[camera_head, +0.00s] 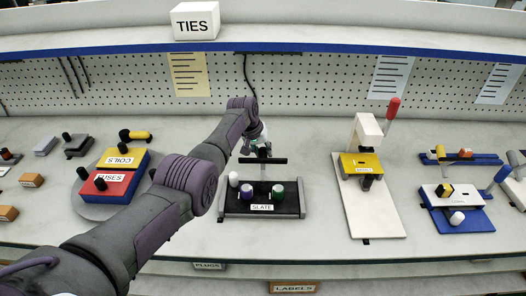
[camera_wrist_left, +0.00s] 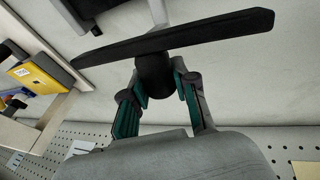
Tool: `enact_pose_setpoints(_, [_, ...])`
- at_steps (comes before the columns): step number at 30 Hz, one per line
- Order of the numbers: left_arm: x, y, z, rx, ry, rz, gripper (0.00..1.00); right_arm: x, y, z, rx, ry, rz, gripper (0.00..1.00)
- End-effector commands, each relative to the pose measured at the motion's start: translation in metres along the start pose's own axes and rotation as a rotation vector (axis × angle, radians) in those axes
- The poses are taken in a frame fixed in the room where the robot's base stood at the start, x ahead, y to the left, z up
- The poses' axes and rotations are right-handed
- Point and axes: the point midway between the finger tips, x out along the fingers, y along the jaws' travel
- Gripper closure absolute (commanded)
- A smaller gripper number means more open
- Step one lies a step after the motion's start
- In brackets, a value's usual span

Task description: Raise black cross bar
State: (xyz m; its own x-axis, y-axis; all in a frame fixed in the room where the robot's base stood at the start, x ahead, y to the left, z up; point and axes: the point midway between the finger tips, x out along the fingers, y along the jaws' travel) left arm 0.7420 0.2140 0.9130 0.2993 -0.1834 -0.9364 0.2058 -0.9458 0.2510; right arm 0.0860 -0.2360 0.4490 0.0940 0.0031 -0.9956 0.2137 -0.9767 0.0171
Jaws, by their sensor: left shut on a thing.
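The black cross bar (camera_wrist_left: 175,37) spans the upper part of the left wrist view, on a short round black stem (camera_wrist_left: 154,75). My left gripper (camera_wrist_left: 160,92) is shut on the cross bar at this stem, one finger on each side. In the head view the cross bar (camera_head: 266,161) shows above the back of the dark tray labelled SLATE (camera_head: 236,213), and my left gripper (camera_head: 262,151) is at it. My right gripper is in neither view.
Left of the tray stand yellow COILS (camera_head: 124,159) and red FUSES (camera_head: 106,183) blocks. To the right is a white press stand (camera_head: 368,209) with a red-topped lever (camera_head: 392,108). A blue fixture (camera_head: 467,221) lies farther right. Bare bench lies between tray and press.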

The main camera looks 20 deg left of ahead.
Motion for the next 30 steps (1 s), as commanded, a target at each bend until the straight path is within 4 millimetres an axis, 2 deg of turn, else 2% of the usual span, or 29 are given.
enact_pose_setpoints(2, [0.0,0.0,0.0,-0.001,-0.001,0.0,1.0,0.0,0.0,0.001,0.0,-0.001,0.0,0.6])
enact_pose_setpoints(3, [0.0,0.0,0.001,-0.001,-0.001,0.0,0.68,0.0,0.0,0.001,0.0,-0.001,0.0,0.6])
enact_pose_setpoints(7, [0.0,0.0,0.0,-0.001,-0.001,0.0,0.47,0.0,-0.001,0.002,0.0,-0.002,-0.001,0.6])
enact_pose_setpoints(8, [0.0,0.0,0.0,-0.001,-0.001,0.0,0.45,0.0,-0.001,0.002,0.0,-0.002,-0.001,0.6])
enact_pose_setpoints(20, [-0.003,0.0,0.0,0.0,0.0,0.0,0.45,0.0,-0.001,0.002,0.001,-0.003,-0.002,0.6])
enact_pose_setpoints(26, [-0.02,0.0,-0.001,0.0,0.003,0.001,0.45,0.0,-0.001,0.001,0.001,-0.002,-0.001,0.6])
enact_pose_setpoints(30, [-0.041,0.0,-0.002,0.0,0.006,0.001,0.45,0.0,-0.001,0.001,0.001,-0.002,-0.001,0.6])
